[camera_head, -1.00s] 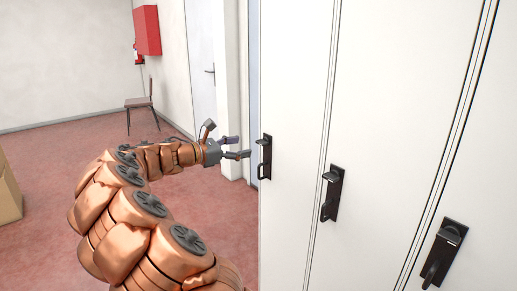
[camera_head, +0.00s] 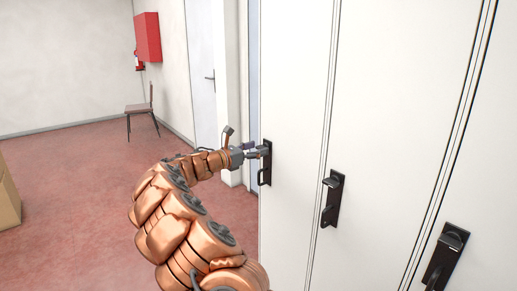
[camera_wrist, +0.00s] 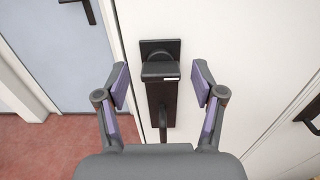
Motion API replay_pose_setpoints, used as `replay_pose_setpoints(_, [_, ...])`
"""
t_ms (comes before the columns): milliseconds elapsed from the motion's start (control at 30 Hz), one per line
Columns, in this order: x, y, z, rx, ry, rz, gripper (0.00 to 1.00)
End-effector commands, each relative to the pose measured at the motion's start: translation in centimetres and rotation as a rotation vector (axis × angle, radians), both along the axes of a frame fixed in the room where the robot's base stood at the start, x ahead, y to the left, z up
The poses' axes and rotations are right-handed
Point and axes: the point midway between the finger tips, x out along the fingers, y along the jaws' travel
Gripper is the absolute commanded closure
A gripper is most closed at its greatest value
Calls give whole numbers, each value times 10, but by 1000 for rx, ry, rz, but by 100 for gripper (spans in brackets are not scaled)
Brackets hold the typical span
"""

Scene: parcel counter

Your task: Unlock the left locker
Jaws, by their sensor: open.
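The left locker (camera_head: 293,90) is a tall white door with a black lock plate and handle (camera_head: 265,172) at its left side. In the wrist view the lock (camera_wrist: 160,68) is a dark knob at the top of the plate, with a handle bar (camera_wrist: 162,122) below it. My gripper (camera_head: 258,151) is at this lock in the head view. In the wrist view my gripper (camera_wrist: 160,84) is open, with one purple-padded finger on each side of the knob. I see gaps between the fingers and the knob. The gripper's palm hides the lower end of the handle.
Two more locker handles stand to the right, a middle one (camera_head: 332,198) and a right one (camera_head: 445,256). A blue-grey door (camera_wrist: 62,55) is left of the locker. A chair (camera_head: 141,112), a red wall box (camera_head: 147,37) and a cardboard box (camera_head: 8,195) are farther off. The red floor between is clear.

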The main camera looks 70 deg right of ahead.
Motion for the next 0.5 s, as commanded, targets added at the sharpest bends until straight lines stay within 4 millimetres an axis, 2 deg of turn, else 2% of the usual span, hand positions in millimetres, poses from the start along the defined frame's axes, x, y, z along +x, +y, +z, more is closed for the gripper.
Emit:
replay_pose_setpoints(200, [-6,-9,-1,1,2,0,32])
replay_pose_setpoints(500, [-6,-9,-1,0,1,0,34])
